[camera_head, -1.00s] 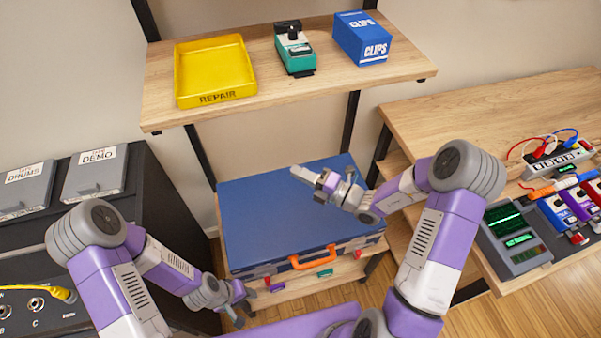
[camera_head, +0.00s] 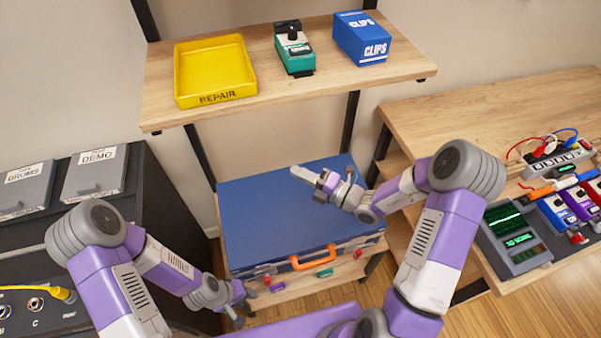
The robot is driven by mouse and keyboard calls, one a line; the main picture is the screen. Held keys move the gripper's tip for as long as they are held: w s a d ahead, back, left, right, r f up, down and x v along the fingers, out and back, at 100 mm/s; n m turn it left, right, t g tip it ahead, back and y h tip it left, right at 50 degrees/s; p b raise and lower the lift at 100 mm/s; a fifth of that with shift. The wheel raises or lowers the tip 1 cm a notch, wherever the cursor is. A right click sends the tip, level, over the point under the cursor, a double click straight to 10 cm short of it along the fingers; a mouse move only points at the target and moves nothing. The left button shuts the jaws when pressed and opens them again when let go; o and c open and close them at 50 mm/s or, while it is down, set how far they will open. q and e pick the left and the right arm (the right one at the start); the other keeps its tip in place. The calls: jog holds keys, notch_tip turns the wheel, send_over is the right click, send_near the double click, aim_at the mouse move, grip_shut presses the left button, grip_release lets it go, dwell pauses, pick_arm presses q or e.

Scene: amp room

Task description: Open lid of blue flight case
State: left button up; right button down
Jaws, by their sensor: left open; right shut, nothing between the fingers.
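The blue flight case (camera_head: 265,215) lies on a low wooden shelf, its lid down. An orange handle (camera_head: 312,260) is on its front side, facing me. My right gripper (camera_head: 303,174) is shut and empty, over the back half of the lid; I cannot tell whether it touches the lid. My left gripper (camera_head: 244,309) is open and empty, low in front of the case's front left corner. Part of the lid's right side is hidden behind my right gripper and wrist.
An upper shelf (camera_head: 160,112) above the case holds a yellow REPAIR tray (camera_head: 251,88), a green pedal (camera_head: 294,50) and a blue CLIPS box (camera_head: 361,38). A dark cabinet (camera_head: 160,205) stands at left, a wooden bench (camera_head: 450,110) with pedals at right. Small coloured items lie before the case.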

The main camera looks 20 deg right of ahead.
dwell(0.3)
jog(key=c, duration=1.3)
grip_release()
jog(key=shift+p+v, duration=0.65)
jog(key=shift+v, duration=3.15)
